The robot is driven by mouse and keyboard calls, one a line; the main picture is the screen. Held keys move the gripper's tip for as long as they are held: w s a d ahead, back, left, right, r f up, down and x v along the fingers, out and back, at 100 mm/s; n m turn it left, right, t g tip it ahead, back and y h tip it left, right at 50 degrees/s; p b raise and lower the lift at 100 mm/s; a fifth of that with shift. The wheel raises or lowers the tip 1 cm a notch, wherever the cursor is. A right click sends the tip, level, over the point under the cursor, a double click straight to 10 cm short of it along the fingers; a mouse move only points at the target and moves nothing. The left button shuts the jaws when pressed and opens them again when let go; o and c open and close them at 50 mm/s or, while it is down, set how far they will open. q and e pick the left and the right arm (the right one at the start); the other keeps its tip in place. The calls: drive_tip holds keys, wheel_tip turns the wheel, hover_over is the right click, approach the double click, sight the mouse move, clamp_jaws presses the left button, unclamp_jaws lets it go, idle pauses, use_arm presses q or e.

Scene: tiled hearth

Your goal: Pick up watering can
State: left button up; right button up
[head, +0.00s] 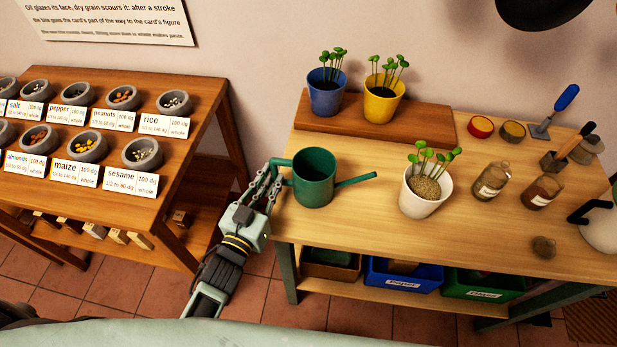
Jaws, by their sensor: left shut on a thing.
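The green watering can (314,179) is at the left end of the light wooden table (380,222) in the head view. It looks upright, with its spout pointing right and its handle on the left. My left gripper (272,180) reaches in from the lower left and is shut on the can's handle. The fingers partly cover the handle. I cannot tell whether the can's base touches the tabletop. My right gripper is not in view.
A white pot (424,195) with seedlings stands right of the spout. Blue (326,96) and yellow (382,104) pots stand on a raised board behind. Glass jars (491,182) stand farther right. A stand with labelled bowls (122,97) is at left.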

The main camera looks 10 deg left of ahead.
sight(276, 165)
use_arm(q)
clamp_jaws()
drive_tip(key=shift+r, duration=0.1)
idle(0.3)
drive_tip(key=shift+r, duration=0.45)
drive_tip(key=r, duration=0.2)
drive_tip(key=d+r, duration=0.1)
drive_tip(key=shift+w+r+b, duration=0.1)
drive_tip(key=shift+r+b, duration=0.2)
drive_tip(key=shift+r, duration=0.1)
drive_tip(key=w+d+r+b, duration=0.1)
drive_tip(key=w+d+r, duration=0.1)
drive_tip(key=d+r, duration=0.4)
drive_tip(key=d, duration=0.4)
drive_tip(key=shift+d+r+b, duration=0.15)
drive_tip(key=shift+d+b, duration=0.1)
drive_tip(key=shift+b, duration=0.1)
drive_tip(key=shift+w, duration=0.1)
